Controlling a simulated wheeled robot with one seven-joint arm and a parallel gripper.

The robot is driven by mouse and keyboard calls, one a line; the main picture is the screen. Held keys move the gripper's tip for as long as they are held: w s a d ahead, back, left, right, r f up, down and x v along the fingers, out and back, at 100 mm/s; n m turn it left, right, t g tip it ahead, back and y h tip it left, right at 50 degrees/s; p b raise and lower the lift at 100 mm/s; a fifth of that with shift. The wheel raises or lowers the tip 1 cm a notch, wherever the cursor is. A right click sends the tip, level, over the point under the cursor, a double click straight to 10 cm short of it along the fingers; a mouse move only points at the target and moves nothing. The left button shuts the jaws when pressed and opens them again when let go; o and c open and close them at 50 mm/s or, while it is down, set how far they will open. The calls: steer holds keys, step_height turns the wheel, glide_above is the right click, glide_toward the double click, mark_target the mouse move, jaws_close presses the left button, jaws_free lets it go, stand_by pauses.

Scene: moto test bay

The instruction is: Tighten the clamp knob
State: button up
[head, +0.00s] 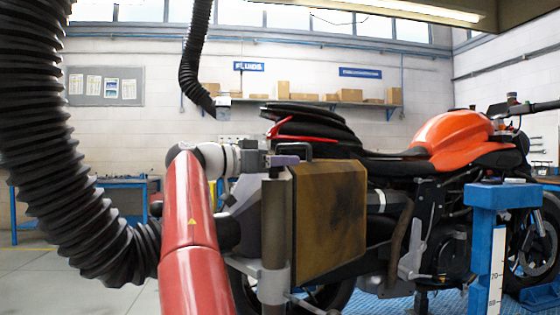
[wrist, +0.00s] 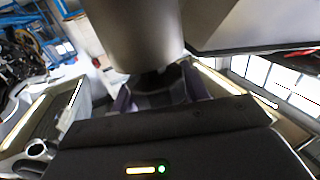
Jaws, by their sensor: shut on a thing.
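My gripper (head: 285,160) is at the top of an upright grey post (head: 273,225), beside a brown box-shaped panel (head: 330,212). One purple fingertip shows in the head view. In the wrist view my gripper (wrist: 160,92) has its purple fingers on either side of a dark part, shut on it. This part is where the clamp knob would be, but its shape is mostly hidden. A large grey cylinder (wrist: 143,35) rises just past the fingers. How far the knob is turned cannot be seen.
An orange motorcycle (head: 452,130) stands to the right behind the panel. A blue stand (head: 483,225) is at the right front. A thick black hose (head: 60,190) hangs at the left. A blue workbench (head: 85,185) is at the back left, with open floor before it.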

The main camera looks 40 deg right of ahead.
steer(key=o, duration=0.9)
steer(key=shift+d+f, duration=0.15)
steer(key=shift+f, duration=0.05)
steer(key=shift+c, duration=0.2)
steer(key=shift+o, duration=0.7)
steer(key=shift+r, duration=0.1)
steer(key=v, duration=0.8)
